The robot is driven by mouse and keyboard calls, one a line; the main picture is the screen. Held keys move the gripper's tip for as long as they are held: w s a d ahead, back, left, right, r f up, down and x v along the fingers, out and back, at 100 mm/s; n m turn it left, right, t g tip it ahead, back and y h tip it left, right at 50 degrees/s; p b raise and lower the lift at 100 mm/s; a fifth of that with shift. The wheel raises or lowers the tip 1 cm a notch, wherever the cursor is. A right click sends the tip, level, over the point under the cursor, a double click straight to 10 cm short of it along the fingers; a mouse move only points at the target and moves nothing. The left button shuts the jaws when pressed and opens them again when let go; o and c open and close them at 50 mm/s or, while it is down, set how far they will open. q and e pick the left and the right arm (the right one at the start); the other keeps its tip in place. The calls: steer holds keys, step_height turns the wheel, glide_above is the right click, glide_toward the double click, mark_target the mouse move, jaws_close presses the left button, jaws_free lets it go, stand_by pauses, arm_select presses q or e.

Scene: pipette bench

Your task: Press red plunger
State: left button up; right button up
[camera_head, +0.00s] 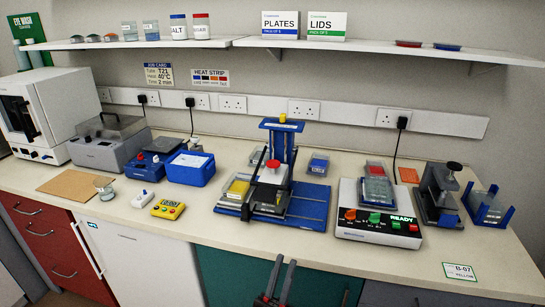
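The red plunger (272,163) is a small red knob on top of a pale grey block (273,175). The block is part of a blue rig (307,210) with an upright blue post in the middle of the bench. My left gripper (285,260) comes up from the bottom edge, in front of the bench and below the rig, clearly apart from the plunger. Its two dark fingers stand apart with nothing visible between them. My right gripper is not in view.
Left of the rig are a yellow timer (167,207) and a blue box (191,168). Right of it stand a white device reading READY (378,226) and a dark press (437,195). A shelf (150,42) runs above. The bench front edge is mostly clear.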

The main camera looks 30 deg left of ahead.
arm_select(q)
steer(key=w+a+r+n+g+y+p, duration=0.1)
steer(key=w+a+r+g, duration=0.1)
steer(key=w, duration=0.4)
steer(key=w+a+r+n+g+y+p, duration=0.1)
steer(key=w+a+r+g+p, duration=0.1)
steer(key=w, duration=0.4)
steer(key=w+a+r+n+g+y+p, duration=0.1)
steer(key=w+a+r+g+y+p, duration=0.1)
steer(key=w+a+r, duration=0.3)
steer(key=shift+w+g, duration=0.65)
steer(key=shift+g, duration=0.05)
jaws_close()
steer(key=w+a+r+g+p, duration=0.1)
steer(key=a+g+p, duration=0.1)
steer(key=a+g, duration=0.2)
steer(key=w+a+r+n+g+y+p, duration=0.1)
steer(key=a+g+p, duration=0.2)
steer(key=g, duration=0.1)
steer(key=shift+w+a+r+g, duration=0.3)
steer(key=shift+w+a, duration=0.05)
